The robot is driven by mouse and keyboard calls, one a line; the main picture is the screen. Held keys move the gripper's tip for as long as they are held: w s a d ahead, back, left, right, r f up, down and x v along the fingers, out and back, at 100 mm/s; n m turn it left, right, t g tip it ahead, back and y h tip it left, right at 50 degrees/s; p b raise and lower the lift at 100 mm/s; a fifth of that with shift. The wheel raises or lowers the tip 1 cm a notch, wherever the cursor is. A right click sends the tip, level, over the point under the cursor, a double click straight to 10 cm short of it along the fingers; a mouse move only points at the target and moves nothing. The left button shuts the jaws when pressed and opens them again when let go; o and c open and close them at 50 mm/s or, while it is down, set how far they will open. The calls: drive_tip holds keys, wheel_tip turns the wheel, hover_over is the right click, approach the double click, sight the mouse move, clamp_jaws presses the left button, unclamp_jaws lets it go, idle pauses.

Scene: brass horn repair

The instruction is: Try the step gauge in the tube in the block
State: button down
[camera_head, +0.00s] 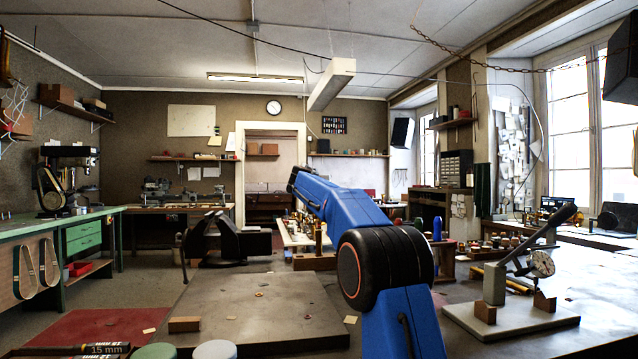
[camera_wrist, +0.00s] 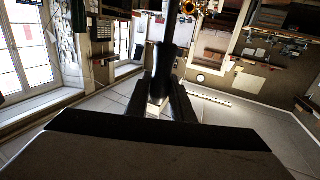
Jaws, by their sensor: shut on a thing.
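My gripper (camera_wrist: 168,104) is in the wrist view, its two dark fingers shut on a dark, round-bodied thing, which I take to be the step gauge (camera_wrist: 162,62). It points away from the fingers; its far end is hard to make out. In the head view my blue arm reaches up and away, and I cannot make out the gripper or gauge there. A brass-coloured upright tube (camera_head: 318,240) stands in a brown block (camera_head: 314,262) at the far edge of the grey plate, left of my arm. The gauge is apart from the block as far as I can see.
The grey plate (camera_head: 250,305) is mostly bare, with small bits on it. A dark vise (camera_head: 232,242) stands at its back left. Black tools marked in mm (camera_head: 95,349) lie front left. A dial stand (camera_head: 510,318) is at the right. A green bench (camera_head: 75,235) is far left.

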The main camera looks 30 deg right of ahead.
drive_tip(key=shift+f, duration=2.85)
idle(1.3)
drive_tip(key=shift+r, duration=0.2)
drive_tip(key=shift+r, duration=6.05)
